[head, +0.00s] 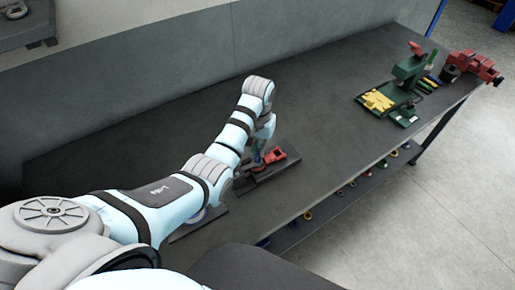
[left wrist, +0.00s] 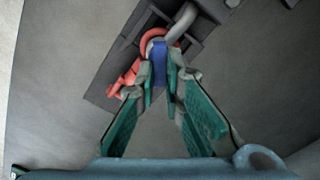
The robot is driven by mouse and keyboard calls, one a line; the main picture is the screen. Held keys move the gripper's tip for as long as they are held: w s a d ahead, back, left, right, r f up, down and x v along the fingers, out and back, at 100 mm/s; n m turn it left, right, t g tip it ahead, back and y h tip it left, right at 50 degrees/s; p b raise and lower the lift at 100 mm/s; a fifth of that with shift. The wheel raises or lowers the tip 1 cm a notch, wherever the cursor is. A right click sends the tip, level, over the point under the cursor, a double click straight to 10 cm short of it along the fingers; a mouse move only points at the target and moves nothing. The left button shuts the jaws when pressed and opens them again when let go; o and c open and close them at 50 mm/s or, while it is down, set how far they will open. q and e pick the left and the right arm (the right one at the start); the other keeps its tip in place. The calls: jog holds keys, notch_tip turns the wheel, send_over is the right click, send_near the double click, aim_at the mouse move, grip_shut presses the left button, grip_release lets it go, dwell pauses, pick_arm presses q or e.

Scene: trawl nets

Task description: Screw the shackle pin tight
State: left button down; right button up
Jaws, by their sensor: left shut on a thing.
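My left gripper (head: 262,158) reaches down over a dark plate (head: 262,174) on the bench in the head view. In the left wrist view, the left gripper (left wrist: 160,72) has its green-padded fingers close together on a flat blue piece, which looks like the head of the shackle pin (left wrist: 159,64). A curved red part (left wrist: 155,36), perhaps the shackle, lies just beyond it. My right gripper is not in view.
A red fixture (head: 276,155) sits on the dark plate, right beside the left gripper. Farther along the bench are a green stand (head: 409,68), yellow pieces (head: 378,100) and a red vise (head: 472,66). The bench between is clear. Several small rings lie on the lower shelf (head: 340,200).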

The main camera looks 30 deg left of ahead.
pick_arm(q)
jog(key=m, duration=0.4)
jog(key=shift+d+m, duration=0.1)
jog(key=shift+m, duration=0.2)
jog(key=m, duration=0.4)
jog(key=shift+d+m, duration=0.1)
jog(key=shift+m, duration=0.2)
jog(key=m, duration=0.3)
jog(key=shift+d+m, duration=0.1)
jog(key=shift+m, duration=0.2)
jog(key=m, duration=0.4)
jog(key=shift+s+r, duration=0.1)
jog(key=m, duration=0.4)
jog(key=shift+s, duration=0.1)
jog(key=m, duration=0.4)
jog(key=shift+s+m, duration=0.1)
jog(key=shift+m, duration=0.2)
jog(key=m, duration=0.4)
jog(key=shift+s+m, duration=0.1)
jog(key=shift+m, duration=0.2)
jog(key=shift+a+m, duration=0.2)
jog(key=shift+m, duration=1.7)
